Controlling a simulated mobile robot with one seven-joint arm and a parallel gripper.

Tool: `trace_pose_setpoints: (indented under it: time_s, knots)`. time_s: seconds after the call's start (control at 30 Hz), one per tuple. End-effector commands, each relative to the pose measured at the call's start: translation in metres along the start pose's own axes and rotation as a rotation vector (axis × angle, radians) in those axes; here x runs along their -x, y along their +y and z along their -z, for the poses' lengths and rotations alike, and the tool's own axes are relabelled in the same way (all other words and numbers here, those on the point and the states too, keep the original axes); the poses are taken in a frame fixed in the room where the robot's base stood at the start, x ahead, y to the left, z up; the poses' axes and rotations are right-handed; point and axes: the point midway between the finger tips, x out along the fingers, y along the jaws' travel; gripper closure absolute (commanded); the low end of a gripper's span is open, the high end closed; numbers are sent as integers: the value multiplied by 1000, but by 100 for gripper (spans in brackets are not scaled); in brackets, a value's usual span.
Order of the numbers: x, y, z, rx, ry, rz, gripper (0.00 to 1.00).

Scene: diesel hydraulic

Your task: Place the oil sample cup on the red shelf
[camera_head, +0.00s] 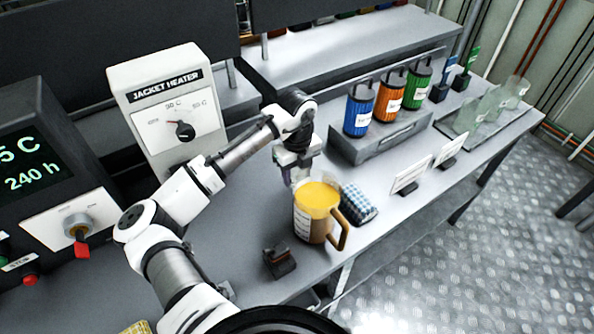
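A cup with yellow-orange liquid (315,213), a pale label and a brown handle stands upright on the grey bench near its front edge. It looks like the oil sample cup. My gripper (297,178) points down just behind the cup, at its upper left in the picture. The cup partly hides the fingertips, so I cannot tell whether they are open or touch it. I cannot make out a red shelf in this view.
A blue-checked cloth (358,204) lies right of the cup, and a small dark block (279,262) lies in front. The jacket heater box (168,105) stands behind my arm. Coloured canisters (388,98), label cards (411,175) and glass pieces (487,108) are farther right.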

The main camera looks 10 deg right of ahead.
Motion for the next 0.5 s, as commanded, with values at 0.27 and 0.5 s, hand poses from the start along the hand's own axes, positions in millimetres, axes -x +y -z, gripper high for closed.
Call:
trace_pose_setpoints:
  time_s: [0.27, 0.5]
  knots:
    - [-2, 0, 0, 0, 0, 0, 40]
    - [-2, 0, 0, 0, 0, 0, 33]
